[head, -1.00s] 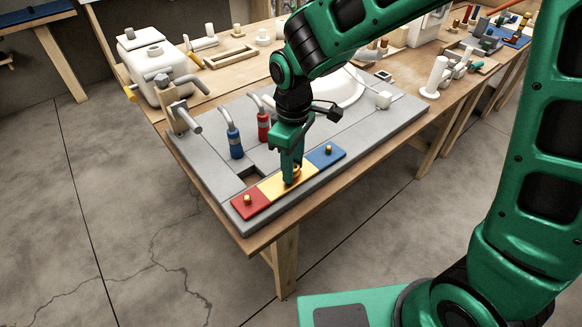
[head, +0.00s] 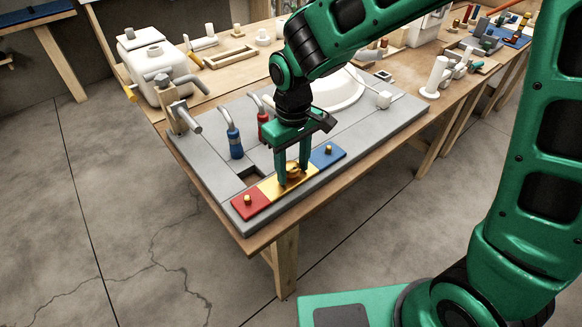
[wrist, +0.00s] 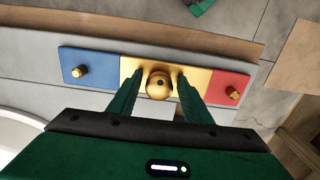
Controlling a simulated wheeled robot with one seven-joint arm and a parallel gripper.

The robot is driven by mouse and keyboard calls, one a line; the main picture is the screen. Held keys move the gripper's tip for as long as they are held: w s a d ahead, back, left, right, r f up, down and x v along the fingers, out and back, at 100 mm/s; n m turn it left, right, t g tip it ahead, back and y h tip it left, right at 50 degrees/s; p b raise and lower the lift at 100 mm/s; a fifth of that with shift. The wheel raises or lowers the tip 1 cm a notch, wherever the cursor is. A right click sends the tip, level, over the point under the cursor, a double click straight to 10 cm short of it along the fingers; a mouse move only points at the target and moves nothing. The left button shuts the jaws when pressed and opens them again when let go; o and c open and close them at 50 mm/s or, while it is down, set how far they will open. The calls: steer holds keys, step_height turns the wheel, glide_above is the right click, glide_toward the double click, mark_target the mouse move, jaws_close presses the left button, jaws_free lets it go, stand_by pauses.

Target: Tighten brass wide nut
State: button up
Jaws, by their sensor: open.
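The brass wide nut (head: 292,169) stands on the yellow middle section of a coloured strip near the front edge of the grey board. In the wrist view the round brass nut (wrist: 159,85) lies between the two green fingers. My gripper (head: 293,180) points down over it, with one finger on each side. The fingers are spread, and in the wrist view my gripper (wrist: 160,82) shows small gaps or near contact at the nut's sides; I cannot tell if they touch. The nut's underside is hidden.
A small brass piece stands on the red section (head: 262,204) and another on the blue section (head: 329,150). Blue-handled (head: 236,143) and red-handled (head: 263,127) pipes stand behind, beside a square opening (head: 252,172). A white basin (head: 345,92) lies behind my arm.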

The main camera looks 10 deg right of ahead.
mark_target(293, 167)
steer(key=shift+r, duration=2.55)
steer(key=s+d+r+m, duration=0.2)
steer(key=d+m, duration=0.1)
steer(key=d, duration=0.8)
steer(key=s+d+r+m, duration=0.2)
steer(key=d+m, duration=0.1)
steer(key=d, duration=0.8)
steer(key=s+d+m, duration=0.7)
steer(key=s+d, duration=0.6)
steer(key=s, duration=0.3)
steer(key=shift+s+d+r, duration=0.15)
steer(key=shift+d, duration=0.05)
